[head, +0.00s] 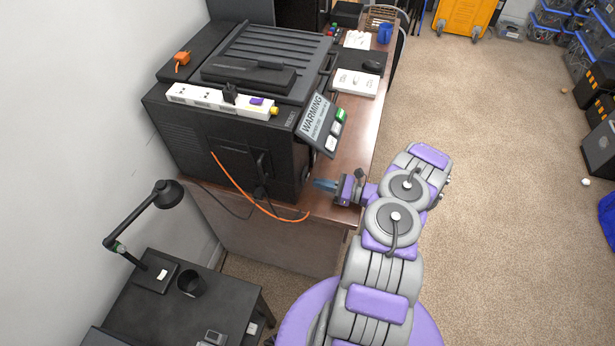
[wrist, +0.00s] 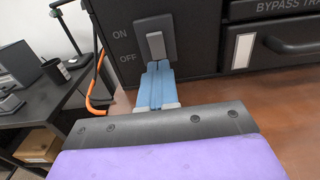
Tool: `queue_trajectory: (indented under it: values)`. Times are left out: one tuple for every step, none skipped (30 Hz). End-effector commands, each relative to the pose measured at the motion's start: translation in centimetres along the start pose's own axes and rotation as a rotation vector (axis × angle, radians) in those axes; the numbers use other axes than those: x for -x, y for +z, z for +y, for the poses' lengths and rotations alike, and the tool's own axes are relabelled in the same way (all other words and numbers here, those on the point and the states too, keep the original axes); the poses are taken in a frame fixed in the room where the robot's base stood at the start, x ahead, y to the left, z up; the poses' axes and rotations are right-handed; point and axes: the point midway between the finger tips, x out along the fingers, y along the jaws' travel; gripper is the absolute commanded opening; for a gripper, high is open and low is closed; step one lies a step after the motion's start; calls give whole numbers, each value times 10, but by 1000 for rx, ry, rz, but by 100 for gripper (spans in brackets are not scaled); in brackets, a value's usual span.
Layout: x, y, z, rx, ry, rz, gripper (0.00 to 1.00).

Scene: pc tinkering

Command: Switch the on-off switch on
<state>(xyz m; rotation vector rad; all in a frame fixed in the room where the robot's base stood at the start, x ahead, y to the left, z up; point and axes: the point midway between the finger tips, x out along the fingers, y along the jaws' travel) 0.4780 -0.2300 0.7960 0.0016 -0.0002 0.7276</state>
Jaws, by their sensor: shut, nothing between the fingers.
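The on-off switch (wrist: 155,44) is a grey lever on a dark plate on the black machine's face, with ON printed above OFF to its left. It shows in the wrist view; I cannot make it out clearly in the head view. My gripper (wrist: 158,68) has its blue fingers together, with the tips just below the lever's lower end. I cannot tell if they touch it. In the head view my gripper (head: 325,185) is at the front of the black machine (head: 225,150), above the brown table.
An orange cable (head: 255,203) hangs in front of the machine. A WARMING panel (head: 320,124) with buttons juts from its right side. A dark side table (head: 215,290) with a lamp stands at lower left. Open carpet (head: 500,150) lies to the right.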

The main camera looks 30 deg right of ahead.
Motion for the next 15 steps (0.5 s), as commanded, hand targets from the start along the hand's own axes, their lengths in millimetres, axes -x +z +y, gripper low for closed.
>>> queue_trajectory:
  values:
    - [-1,0,0,0,0,0,0]
    - [-1,0,0,0,1,0,0]
    - [-2,0,0,0,1,0,0]
    - [-3,0,0,0,1,0,0]
    - [-3,0,0,1,1,0,0]
    - [-4,0,0,1,1,0,0]
    - [-5,0,0,1,1,0,0]
    - [-5,0,0,1,1,0,0]
    - [-6,0,0,1,1,0,0]
    - [-6,0,0,1,1,0,0]
    - [-7,0,0,1,1,0,0]
    - [-8,0,0,1,1,0,0]
    - [-8,0,0,1,1,0,0]
    - [-8,0,0,1,1,0,0]
    - [-9,0,0,1,1,0,0]
